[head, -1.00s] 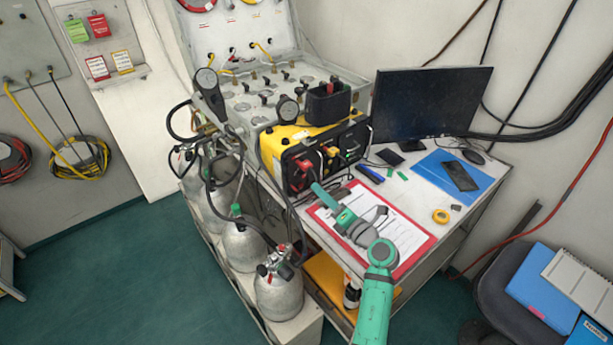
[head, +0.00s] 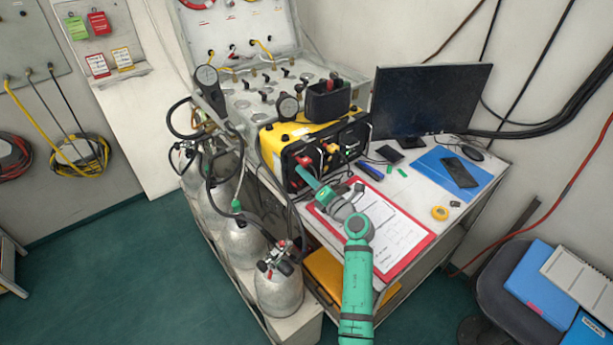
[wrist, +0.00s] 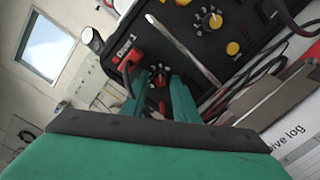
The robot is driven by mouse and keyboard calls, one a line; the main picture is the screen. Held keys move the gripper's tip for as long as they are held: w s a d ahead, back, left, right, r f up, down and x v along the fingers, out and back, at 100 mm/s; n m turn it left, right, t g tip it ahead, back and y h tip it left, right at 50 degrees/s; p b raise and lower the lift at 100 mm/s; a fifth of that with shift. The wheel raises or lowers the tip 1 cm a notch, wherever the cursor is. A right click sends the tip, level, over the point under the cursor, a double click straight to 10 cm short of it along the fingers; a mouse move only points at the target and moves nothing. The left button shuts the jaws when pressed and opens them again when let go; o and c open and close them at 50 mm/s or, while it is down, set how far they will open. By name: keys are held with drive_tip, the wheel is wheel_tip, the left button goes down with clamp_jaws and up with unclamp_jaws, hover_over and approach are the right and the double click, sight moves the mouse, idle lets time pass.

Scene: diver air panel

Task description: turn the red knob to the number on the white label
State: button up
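The black front of the yellow-topped air panel (head: 345,142) faces my arm on the bench. In the wrist view, a red knob (wrist: 162,80) with a ring of small pale marks shows between the fingers of my gripper (wrist: 159,85). The fingers are apart, one on each side of the knob; whether they touch it I cannot tell. In the head view my gripper (head: 308,177) is close to the panel's lower left, by red parts. I cannot make out a white label with a number.
A pale rod (wrist: 186,50) crosses the wrist view. A red clipboard (head: 425,241) lies under my arm. Hoses and gas cylinders (head: 279,292) stand left of the bench.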

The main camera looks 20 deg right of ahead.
clamp_jaws()
drive_tip(key=shift+m, duration=0.8)
drive_tip(key=shift+o, duration=2.2)
unclamp_jaws()
drive_tip(key=shift+d, duration=0.1)
drive_tip(key=v, duration=1.1)
drive_tip(key=shift+r, duration=0.1)
